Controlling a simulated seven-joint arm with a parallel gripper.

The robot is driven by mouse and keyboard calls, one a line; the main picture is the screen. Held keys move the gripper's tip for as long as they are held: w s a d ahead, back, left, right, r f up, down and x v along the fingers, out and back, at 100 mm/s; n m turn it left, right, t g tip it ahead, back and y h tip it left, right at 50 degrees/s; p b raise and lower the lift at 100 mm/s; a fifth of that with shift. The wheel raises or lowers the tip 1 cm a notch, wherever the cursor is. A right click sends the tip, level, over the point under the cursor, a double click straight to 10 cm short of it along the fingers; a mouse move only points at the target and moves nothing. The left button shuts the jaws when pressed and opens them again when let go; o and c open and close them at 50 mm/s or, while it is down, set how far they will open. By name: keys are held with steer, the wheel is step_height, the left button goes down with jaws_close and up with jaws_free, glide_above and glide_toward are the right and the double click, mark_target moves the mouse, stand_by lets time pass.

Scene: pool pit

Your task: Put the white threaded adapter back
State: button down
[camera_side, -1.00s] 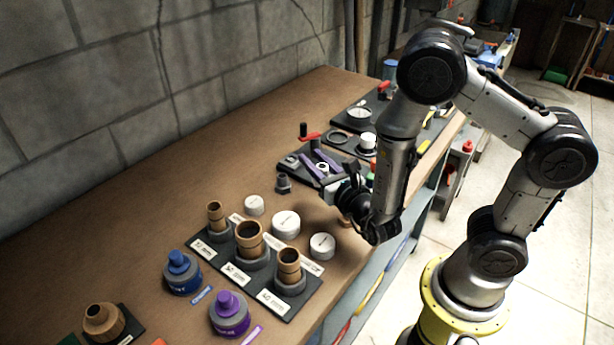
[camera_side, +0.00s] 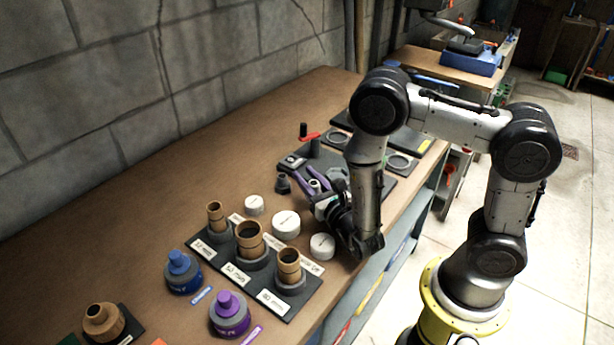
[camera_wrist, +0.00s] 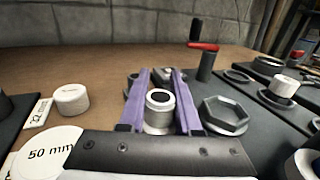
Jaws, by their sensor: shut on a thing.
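The white threaded adapter (camera_wrist: 159,112) is a short pale cylinder with a dark round opening on top. It stands upright between the two purple fingers of my gripper (camera_wrist: 159,90), which are shut on it. In the side view the adapter (camera_side: 314,185) is small and partly covered by the purple fingers of my gripper (camera_side: 311,178). I cannot tell whether the adapter's underside touches anything.
A post with a red handle (camera_wrist: 203,60) rises behind the hexagonal recess. A dark board with rings and a white piece (camera_wrist: 285,85) lies at the right. White round caps (camera_side: 286,224) and a rack of brown tube fittings (camera_side: 250,239) stand nearby. The bench's wall side is clear.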

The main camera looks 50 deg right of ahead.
steer(key=shift+s+f, duration=0.1)
steer(key=shift+f, duration=0.6)
steer(key=c, duration=0.6)
jaws_free()
steer(key=shift+r, duration=0.6)
steer(key=v, duration=1.1)
steer(key=shift+s+a+r, duration=0.15)
steer(key=shift+s, duration=0.2)
